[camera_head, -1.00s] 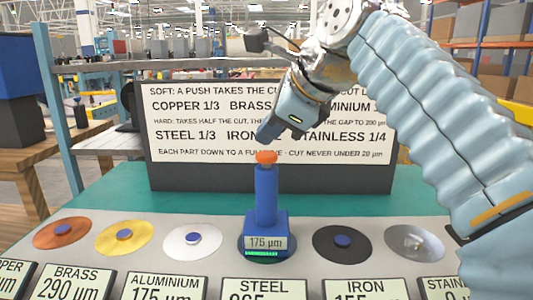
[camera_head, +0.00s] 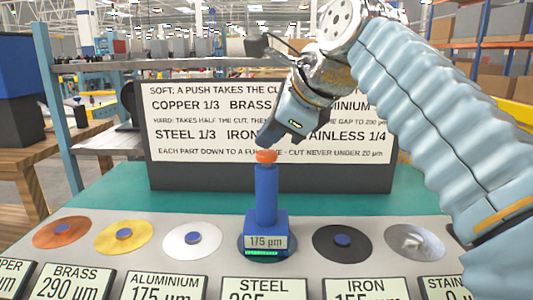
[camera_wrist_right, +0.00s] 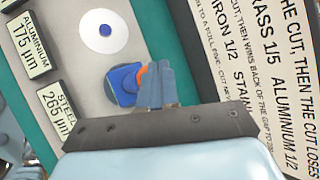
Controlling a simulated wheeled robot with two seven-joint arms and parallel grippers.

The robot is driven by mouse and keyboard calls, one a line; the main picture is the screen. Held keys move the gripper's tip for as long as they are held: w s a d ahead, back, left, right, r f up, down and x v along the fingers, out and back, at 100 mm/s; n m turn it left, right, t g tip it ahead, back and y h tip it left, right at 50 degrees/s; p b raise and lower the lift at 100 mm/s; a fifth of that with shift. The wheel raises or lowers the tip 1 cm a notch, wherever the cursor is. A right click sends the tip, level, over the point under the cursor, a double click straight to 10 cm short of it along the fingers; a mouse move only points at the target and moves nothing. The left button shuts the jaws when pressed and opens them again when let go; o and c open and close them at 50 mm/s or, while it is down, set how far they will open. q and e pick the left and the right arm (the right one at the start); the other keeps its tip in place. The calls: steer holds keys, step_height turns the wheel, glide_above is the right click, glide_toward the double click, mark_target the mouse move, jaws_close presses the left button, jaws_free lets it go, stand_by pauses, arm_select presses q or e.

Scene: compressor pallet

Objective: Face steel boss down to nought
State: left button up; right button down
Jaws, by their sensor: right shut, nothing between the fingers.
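A blue facing tool (camera_head: 266,205) with an orange top button (camera_head: 266,156) stands upright over the dark disc behind the STEEL label (camera_head: 264,289). Its display reads 175 µm above a green bar. My right gripper (camera_head: 268,142) is shut and empty, its tips just above the button; whether they touch cannot be told. In the right wrist view the shut fingers (camera_wrist_right: 156,72) partly cover the orange button (camera_wrist_right: 141,78) beside the blue tool (camera_wrist_right: 121,86). There the steel label (camera_wrist_right: 63,110) reads 265 µm. The steel boss is hidden under the tool. My left gripper is not in view.
Copper (camera_head: 62,232), brass (camera_head: 124,250), aluminium (camera_head: 175,246), iron (camera_head: 342,258) and stainless (camera_head: 414,241) discs lie in a row beside the tool. A rule board (camera_head: 265,178) stands behind. Green table surface (camera_head: 120,195) is clear on the left.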

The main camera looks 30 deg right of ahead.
mark_target(269, 154)
steer(key=shift+f+b, duration=0.45)
steer(key=shift+f, duration=0.25)
stand_by(0.8)
stand_by(0.3)
steer(key=shift+r+p, duration=1.15)
steer(key=shift+p, duration=0.2)
step_height(269, 154, up, 3)
steer(key=p, duration=0.3)
steer(key=shift+f, duration=0.15)
steer(key=shift+r, duration=1.15)
steer(key=shift+f, duration=0.1)
